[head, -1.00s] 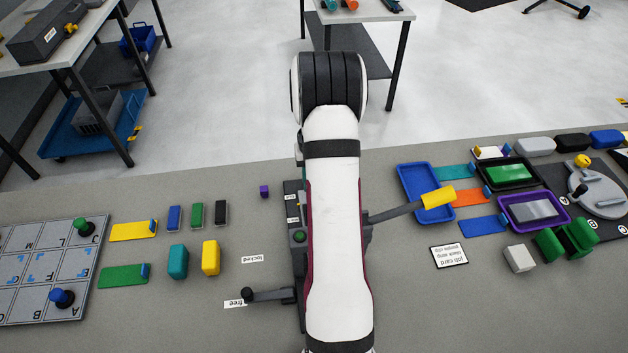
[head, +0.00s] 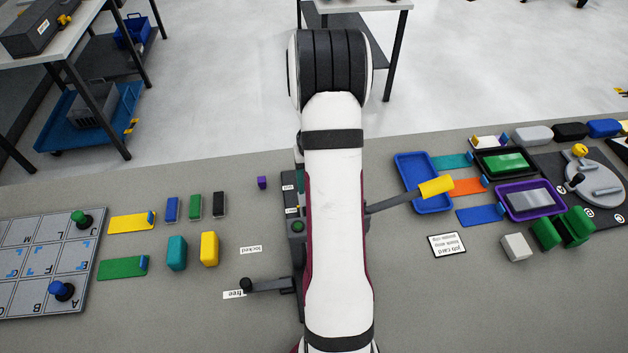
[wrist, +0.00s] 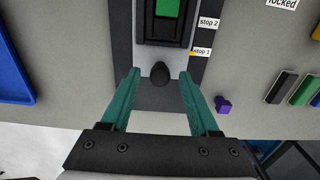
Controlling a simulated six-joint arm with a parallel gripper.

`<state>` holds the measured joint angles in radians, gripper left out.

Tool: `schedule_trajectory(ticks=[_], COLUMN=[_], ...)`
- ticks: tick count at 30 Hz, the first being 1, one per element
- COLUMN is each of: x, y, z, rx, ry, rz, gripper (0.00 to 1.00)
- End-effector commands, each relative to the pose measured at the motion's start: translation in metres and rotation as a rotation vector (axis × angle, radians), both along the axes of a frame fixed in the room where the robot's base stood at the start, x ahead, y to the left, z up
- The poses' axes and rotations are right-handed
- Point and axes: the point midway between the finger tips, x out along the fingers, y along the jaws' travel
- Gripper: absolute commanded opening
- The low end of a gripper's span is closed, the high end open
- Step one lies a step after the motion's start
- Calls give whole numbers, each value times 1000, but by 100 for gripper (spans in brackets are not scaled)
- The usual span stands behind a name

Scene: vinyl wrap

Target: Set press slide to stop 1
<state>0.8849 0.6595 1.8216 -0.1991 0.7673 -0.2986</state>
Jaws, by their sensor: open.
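In the wrist view the press slide (wrist: 174,33) is a grey carriage with a green block on a dark track, and a black knob (wrist: 160,73) at its near end. The "stop 1" label (wrist: 202,51) is beside the carriage's near part, with a small yellow mark at its left edge. The "stop 2" label (wrist: 208,22) is farther up the track. My gripper (wrist: 160,76) is open, its teal fingers on either side of the knob with gaps visible. Height above the knob is unclear.
A black-knobbed lever (head: 268,285) points to the "free" label (head: 234,294). A yellow-handled lever (head: 433,188) extends over a blue tray (head: 424,204). A small purple block (wrist: 223,104) lies right of the track. Bare bench surrounds the job card (head: 447,245).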

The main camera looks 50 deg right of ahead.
Motion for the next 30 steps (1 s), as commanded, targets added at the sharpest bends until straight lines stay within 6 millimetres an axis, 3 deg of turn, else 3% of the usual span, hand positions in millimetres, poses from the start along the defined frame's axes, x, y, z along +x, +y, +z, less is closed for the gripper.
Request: schedule_trajectory(ticks=[5,12,18,23,30], x=[1,1,0,0,0], y=[-1,-1,-1,0,0], z=[19,95,143,157,158], rx=[-4,-6,-4,-1,0], ry=[-2,-4,-2,-1,0], rz=[0,0,1,0,0], gripper=[62,62,62,62,62])
